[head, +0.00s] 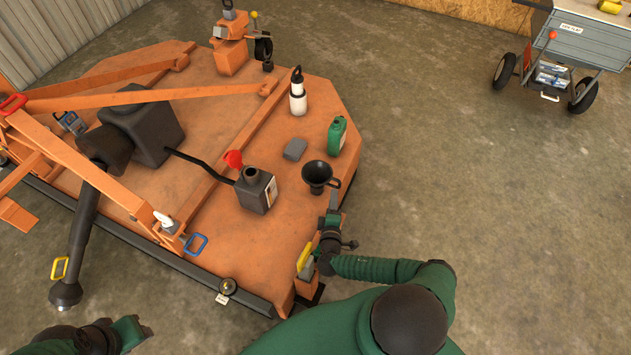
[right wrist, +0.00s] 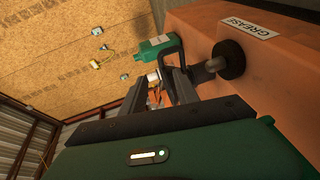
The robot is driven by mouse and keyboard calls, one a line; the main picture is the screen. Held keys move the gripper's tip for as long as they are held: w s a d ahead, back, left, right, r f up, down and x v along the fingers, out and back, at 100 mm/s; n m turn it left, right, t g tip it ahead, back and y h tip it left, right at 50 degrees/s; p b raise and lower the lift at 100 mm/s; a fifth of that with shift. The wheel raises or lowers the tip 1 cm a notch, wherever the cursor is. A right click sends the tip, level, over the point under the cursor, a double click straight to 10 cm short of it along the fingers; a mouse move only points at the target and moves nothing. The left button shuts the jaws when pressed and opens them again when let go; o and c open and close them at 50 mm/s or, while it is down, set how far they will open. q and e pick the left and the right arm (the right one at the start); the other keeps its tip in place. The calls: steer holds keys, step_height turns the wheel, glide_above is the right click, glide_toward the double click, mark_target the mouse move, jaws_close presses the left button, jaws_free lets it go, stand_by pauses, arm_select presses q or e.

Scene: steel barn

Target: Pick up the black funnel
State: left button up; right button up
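The black funnel (head: 317,174) stands with its wide mouth up near the right edge of the orange mower deck (head: 215,215). My right gripper (head: 334,203) is just on the near side of the funnel, apart from it as far as I can tell. In the right wrist view the fingers of my right gripper (right wrist: 172,82) are apart, with nothing clearly held between them. A dark curved shape beyond the fingers may be part of the funnel; I cannot tell. My left gripper (head: 130,332) is at the lower left, away from the funnel, and its opening is unclear.
A green bottle (head: 337,135) stands behind the funnel and also shows in the wrist view (right wrist: 154,48).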

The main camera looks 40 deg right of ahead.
mark_target(334, 179)
steer(key=b+x, duration=0.2)
steer(key=x, duration=0.2)
steer(key=b+x, duration=0.2)
steer(key=x, duration=0.3)
steer(key=f+b+x, duration=0.1)
steer(key=x, duration=0.4)
steer(key=shift+a+b, duration=0.1)
steer(key=shift+b, duration=0.3)
steer(key=shift+r, duration=0.15)
jaws_close()
